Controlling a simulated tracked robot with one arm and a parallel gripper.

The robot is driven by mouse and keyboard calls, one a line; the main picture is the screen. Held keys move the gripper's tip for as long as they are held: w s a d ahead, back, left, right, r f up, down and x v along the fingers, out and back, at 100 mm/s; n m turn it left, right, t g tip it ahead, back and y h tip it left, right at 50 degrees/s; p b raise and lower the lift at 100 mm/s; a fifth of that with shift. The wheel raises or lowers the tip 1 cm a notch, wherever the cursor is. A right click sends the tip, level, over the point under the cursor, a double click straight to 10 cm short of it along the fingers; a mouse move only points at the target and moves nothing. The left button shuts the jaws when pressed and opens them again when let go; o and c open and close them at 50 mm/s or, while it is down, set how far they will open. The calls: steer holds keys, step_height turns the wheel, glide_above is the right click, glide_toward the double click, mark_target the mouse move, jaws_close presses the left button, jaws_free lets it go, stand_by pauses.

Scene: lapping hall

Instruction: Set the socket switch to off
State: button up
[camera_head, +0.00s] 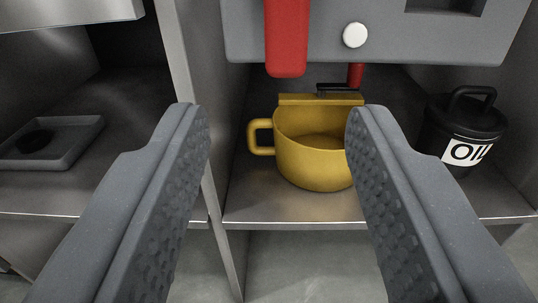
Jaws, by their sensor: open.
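A grey housing (320,30) hangs at the top of the view, with a red lever-like bar (286,38) pointing down, a round white knob (355,35) and a dark recess (445,5) at its upper right. No part is clearly recognisable as the socket switch, and the top of the housing is cut off by the frame. My gripper (278,113) is open and empty. Its two fingers are wide apart, and their tips appear below the housing in the picture. I cannot tell how far they are from it.
A yellow pot (310,160) stands on the metal shelf (285,208), seen between the fingers and partly hidden by the right one. A black canister (460,125) labelled OIL stands at right.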

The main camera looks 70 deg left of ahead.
steer(key=v, duration=0.5)
steer(key=shift+a, duration=0.1)
